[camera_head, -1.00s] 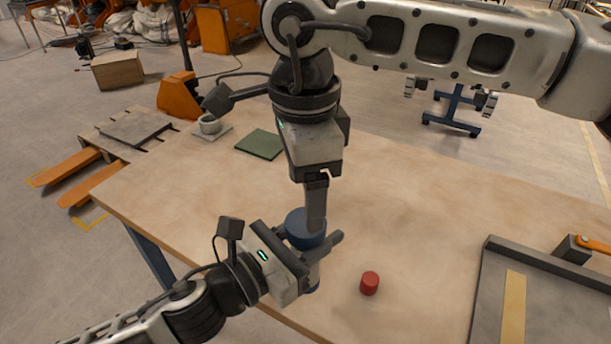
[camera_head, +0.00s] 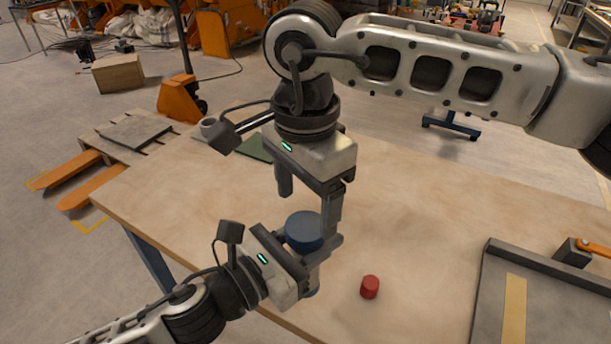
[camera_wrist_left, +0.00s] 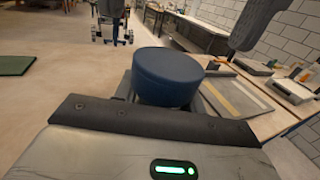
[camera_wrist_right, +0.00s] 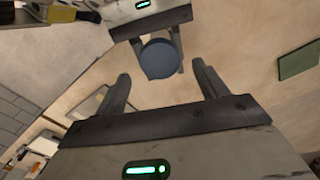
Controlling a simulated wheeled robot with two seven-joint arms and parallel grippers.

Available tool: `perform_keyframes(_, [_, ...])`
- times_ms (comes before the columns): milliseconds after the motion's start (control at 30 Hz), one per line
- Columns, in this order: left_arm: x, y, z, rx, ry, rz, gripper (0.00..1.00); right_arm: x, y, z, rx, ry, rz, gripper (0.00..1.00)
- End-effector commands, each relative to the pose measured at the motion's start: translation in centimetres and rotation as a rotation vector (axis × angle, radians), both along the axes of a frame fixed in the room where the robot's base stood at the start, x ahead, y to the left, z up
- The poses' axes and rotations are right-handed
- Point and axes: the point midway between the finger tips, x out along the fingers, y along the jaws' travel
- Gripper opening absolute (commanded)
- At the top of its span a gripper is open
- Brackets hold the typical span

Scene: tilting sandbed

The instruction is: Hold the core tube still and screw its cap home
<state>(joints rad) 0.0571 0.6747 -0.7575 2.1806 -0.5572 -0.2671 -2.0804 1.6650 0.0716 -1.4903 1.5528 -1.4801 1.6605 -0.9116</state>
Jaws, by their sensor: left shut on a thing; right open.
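The blue cap (camera_head: 304,230) sits on top of the core tube, whose body is mostly hidden by my left gripper (camera_head: 318,258). A small part of the tube (camera_head: 313,284) shows below the jaws. My left gripper is shut on the tube from the left, just under the cap. The cap also shows in the left wrist view (camera_wrist_left: 168,76). My right gripper (camera_head: 308,210) points down above the cap, open, its fingers apart and clear of the cap. In the right wrist view the cap (camera_wrist_right: 159,59) lies ahead, between and beyond the open fingers (camera_wrist_right: 160,88).
A small red cylinder (camera_head: 370,287) stands on the table (camera_head: 420,215) right of the tube. A grey tray (camera_head: 485,300) with an orange-handled part (camera_head: 590,244) is at the right.

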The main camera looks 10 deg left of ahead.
Motion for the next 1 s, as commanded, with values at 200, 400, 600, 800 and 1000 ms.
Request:
perform_keyframes(200, [0.0,0.0,0.1,-0.001,-0.003,-0.001,0.00,0.0,0.0,-3.2,-0.002,0.003,-0.001,0.72])
perform_keyframes(400, [0.0,0.0,0.1,-0.001,-0.003,-0.001,0.00,0.0,0.0,-4.3,0.001,0.001,-0.001,0.72])
perform_keyframes(600, [0.0,0.0,0.1,-0.001,-0.003,-0.001,0.00,0.0,0.0,-4.4,0.000,0.000,-0.001,0.72])
perform_keyframes(800, [0.0,0.0,0.1,-0.001,-0.003,-0.001,0.00,0.0,0.0,-4.4,0.000,0.000,-0.001,0.36])
perform_keyframes(1000, [0.0,0.0,0.1,-0.001,-0.003,-0.001,0.00,0.0,0.0,-4.4,0.000,0.000,-0.002,0.24])
